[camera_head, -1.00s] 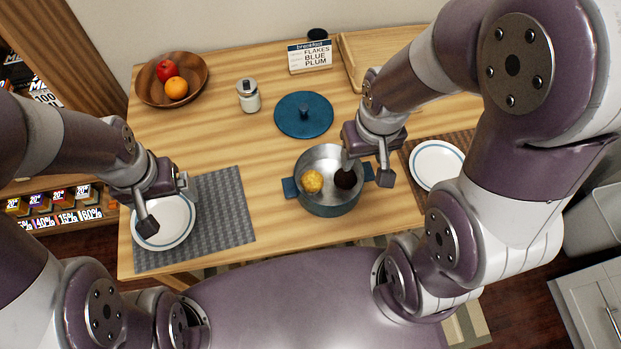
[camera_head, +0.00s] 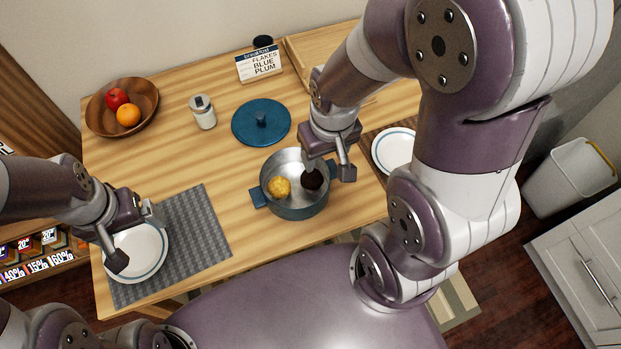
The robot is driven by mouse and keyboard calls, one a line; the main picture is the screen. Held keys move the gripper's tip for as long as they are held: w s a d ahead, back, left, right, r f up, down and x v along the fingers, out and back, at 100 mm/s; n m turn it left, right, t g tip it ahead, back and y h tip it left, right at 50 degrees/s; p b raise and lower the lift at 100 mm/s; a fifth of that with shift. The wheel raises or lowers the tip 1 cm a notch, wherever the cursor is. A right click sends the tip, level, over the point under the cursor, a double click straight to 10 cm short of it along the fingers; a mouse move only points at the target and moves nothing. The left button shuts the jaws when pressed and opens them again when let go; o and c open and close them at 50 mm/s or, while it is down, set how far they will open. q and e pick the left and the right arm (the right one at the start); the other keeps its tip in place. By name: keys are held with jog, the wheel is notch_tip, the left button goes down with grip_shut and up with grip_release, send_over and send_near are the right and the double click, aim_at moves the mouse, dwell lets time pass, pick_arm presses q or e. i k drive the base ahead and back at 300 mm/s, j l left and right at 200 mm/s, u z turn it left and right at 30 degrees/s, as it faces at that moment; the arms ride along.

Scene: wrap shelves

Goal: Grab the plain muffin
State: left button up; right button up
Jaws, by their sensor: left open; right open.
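The plain muffin (camera_head: 279,187), yellow and round, sits inside the blue pot (camera_head: 293,212) on its left side. A dark muffin (camera_head: 312,181) lies in the same pot on the right. My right gripper (camera_head: 329,172) is open over the right side of the pot. One finger is at the dark muffin and partly covers it, and the other is near the right handle; I cannot tell whether it touches. My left gripper (camera_head: 135,238) is open and empty above the left plate (camera_head: 148,268), away from the pot.
The blue lid (camera_head: 261,122) lies behind the pot. A jar (camera_head: 203,112), a wooden fruit bowl (camera_head: 123,107), a breakfast sign (camera_head: 259,65) and a wooden tray (camera_head: 310,47) stand further back. Another plate (camera_head: 393,150) is right of the pot. The grey placemat (camera_head: 196,228) lies at the left.

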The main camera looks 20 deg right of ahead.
aim_at(279, 188)
jog(key=l+z, duration=0.15)
jog(key=z, duration=0.2)
jog(key=l+z, duration=0.15)
jog(key=z, duration=0.25)
jog(key=i+l+z, duration=0.15)
jog(key=z, duration=0.2)
